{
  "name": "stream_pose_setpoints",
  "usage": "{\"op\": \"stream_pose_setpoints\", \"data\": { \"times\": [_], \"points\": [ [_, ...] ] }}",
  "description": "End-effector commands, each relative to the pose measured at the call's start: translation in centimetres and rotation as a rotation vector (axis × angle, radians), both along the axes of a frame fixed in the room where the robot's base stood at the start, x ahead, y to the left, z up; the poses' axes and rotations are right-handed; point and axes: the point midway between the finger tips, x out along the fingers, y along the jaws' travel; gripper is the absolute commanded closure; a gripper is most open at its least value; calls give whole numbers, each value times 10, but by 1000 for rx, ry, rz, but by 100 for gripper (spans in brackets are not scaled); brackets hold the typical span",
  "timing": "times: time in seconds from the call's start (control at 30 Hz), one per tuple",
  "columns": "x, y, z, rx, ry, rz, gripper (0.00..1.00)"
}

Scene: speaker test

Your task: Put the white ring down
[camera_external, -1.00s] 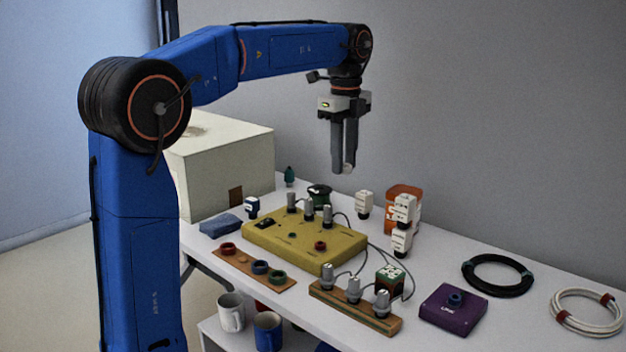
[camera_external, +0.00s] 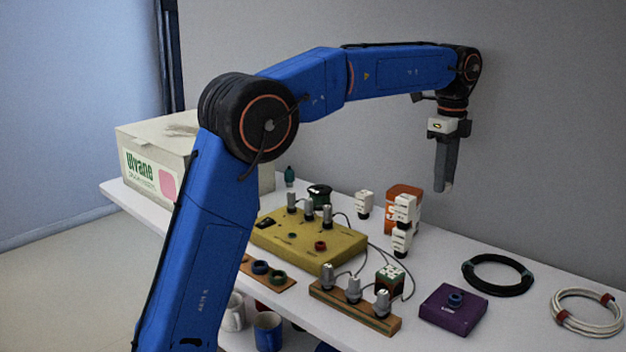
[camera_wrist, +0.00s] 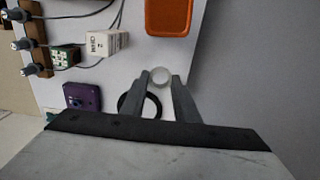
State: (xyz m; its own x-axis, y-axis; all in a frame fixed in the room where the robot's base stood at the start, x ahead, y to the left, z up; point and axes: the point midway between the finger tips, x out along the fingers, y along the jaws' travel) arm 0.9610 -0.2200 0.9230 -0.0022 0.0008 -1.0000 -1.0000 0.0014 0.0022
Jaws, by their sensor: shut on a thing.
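My gripper (camera_external: 444,188) is shut on the small white ring (camera_wrist: 160,75). In the wrist view the ring sits between the two fingertips. In the external view the gripper points down, high above the back of the white table (camera_external: 520,320), to the right of the orange container (camera_external: 402,192). There the ring shows only as a pale spot at the fingertips.
A purple box (camera_external: 452,310) with a blue ring on top, a black cable coil (camera_external: 497,258) and a white cable coil (camera_external: 587,294) lie on the right. White blocks (camera_external: 403,222) stand stacked before the orange container. A yellow panel (camera_external: 300,244) with knobs is left.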

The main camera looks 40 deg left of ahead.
Motion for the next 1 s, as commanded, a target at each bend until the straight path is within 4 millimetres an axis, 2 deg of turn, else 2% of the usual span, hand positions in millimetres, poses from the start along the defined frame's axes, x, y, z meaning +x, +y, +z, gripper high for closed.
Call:
{"op": "stream_pose_setpoints", "data": {
  "times": [0.47,0.73,1.0],
  "points": [
    [-1,2,-51,0,0,1,92],
    [-1,2,-94,0,1,1,92],
    [-1,2,-113,0,-1,1,92]
  ]
}}
